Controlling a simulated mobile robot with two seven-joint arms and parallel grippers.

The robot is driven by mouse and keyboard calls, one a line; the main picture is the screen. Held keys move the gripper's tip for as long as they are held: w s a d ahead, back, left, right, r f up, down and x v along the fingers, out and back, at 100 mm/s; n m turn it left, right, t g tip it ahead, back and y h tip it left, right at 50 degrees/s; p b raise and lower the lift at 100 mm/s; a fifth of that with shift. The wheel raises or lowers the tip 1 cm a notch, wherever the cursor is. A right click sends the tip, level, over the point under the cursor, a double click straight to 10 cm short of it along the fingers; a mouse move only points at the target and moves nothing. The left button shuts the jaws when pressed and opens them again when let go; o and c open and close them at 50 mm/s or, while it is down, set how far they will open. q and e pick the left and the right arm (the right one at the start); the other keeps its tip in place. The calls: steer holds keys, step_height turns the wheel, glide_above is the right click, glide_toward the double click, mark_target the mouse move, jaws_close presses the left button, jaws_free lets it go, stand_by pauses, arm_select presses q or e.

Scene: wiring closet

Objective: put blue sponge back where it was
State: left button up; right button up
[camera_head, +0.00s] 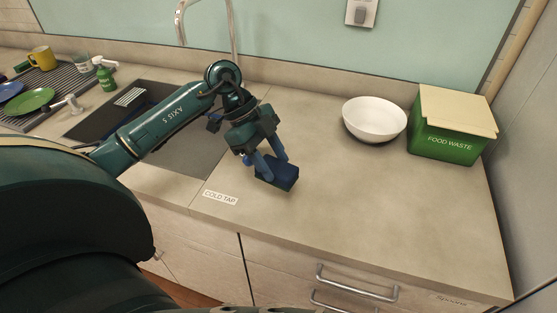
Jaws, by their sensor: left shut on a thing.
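The blue sponge (278,174) is a dark blue block over the counter, to the right of the sink. My left gripper (268,164) reaches down from above and is shut on the sponge, with its blue fingers against it. The sponge's underside is close to the counter top; I cannot tell whether it touches. My right gripper is not in view.
A "COLD TAP" label (220,198) lies on the counter near the front edge. The sink (190,158) is at left, partly behind my arm. A white bowl (374,117) and a green food waste bin (443,143) stand at right. The front right counter is clear.

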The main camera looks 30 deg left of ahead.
arm_select(q)
steer(key=shift+w+r+n+t, duration=0.15)
steer(key=shift+w+n+t, duration=0.25)
steer(key=shift+n+t, duration=0.55)
steer(key=shift+n+g, duration=0.25)
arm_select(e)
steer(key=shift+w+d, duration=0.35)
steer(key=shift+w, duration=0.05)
arm_select(q)
steer(key=shift+f, duration=0.4)
step_height(320, 180, down, 6)
steer(key=b, duration=0.3)
steer(key=shift+r, duration=0.2)
steer(key=shift+f+b, duration=0.4)
steer(key=shift+f, duration=0.35)
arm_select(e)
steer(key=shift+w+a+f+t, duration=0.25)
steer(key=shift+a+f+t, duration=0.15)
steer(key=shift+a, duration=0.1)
arm_select(q)
steer(key=shift+f, duration=0.45)
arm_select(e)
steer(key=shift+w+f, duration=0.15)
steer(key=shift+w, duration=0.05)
